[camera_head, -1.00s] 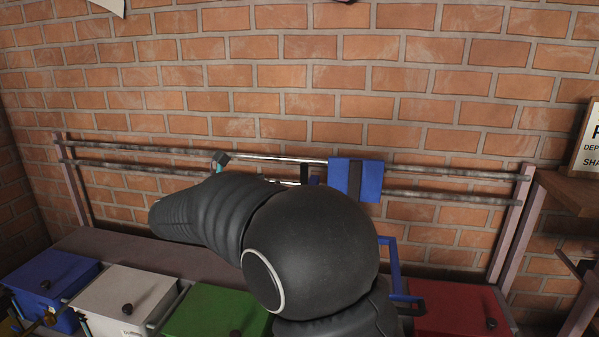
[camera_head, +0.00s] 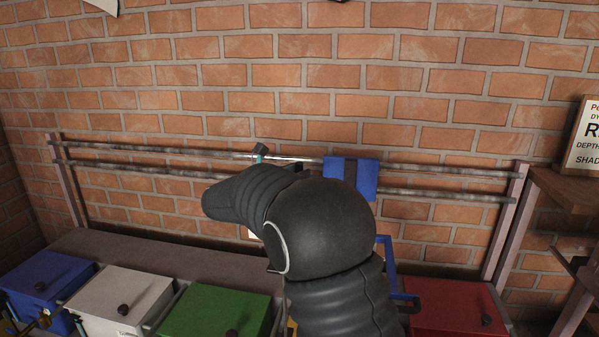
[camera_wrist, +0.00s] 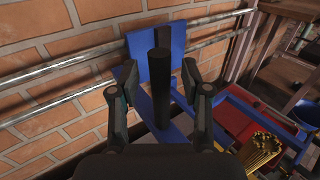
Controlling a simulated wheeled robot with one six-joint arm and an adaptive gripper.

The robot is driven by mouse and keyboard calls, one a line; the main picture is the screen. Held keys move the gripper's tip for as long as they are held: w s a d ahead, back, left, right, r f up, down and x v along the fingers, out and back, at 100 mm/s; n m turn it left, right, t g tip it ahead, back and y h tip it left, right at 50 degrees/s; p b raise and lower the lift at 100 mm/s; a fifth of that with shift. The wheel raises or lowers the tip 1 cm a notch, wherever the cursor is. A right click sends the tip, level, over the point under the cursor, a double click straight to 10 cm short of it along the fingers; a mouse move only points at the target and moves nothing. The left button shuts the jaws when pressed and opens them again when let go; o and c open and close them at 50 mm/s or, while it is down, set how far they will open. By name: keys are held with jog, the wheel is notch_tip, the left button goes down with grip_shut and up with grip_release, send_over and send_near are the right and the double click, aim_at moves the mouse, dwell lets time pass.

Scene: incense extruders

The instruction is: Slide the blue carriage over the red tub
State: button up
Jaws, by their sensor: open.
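The blue carriage (camera_head: 368,179) hangs on two horizontal rails, left of the red tub (camera_head: 455,303) in the head view. In the wrist view the carriage plate (camera_wrist: 138,50) is ahead, with blue arms reaching toward me and a black upright handle (camera_wrist: 161,100). My gripper (camera_wrist: 161,75) is open, its two fingers on either side of the handle, with gaps showing. I cannot tell how deep the handle sits between them. The red tub (camera_wrist: 232,118) is to the right in the wrist view. In the head view my arm hides most of the gripper and the handle.
Blue (camera_head: 48,285), white (camera_head: 120,298) and green (camera_head: 215,312) lidded tubs stand left of the red one. The rails (camera_head: 450,192) run on to a right post (camera_head: 507,220). Yellow sticks (camera_wrist: 262,150) lie at lower right. A wooden shelf (camera_head: 565,190) stands at right.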

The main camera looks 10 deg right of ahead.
jog(key=shift+x, duration=0.8)
jog(key=shift+c, duration=0.2)
grip_shut()
jog(key=shift+s+d, duration=0.1)
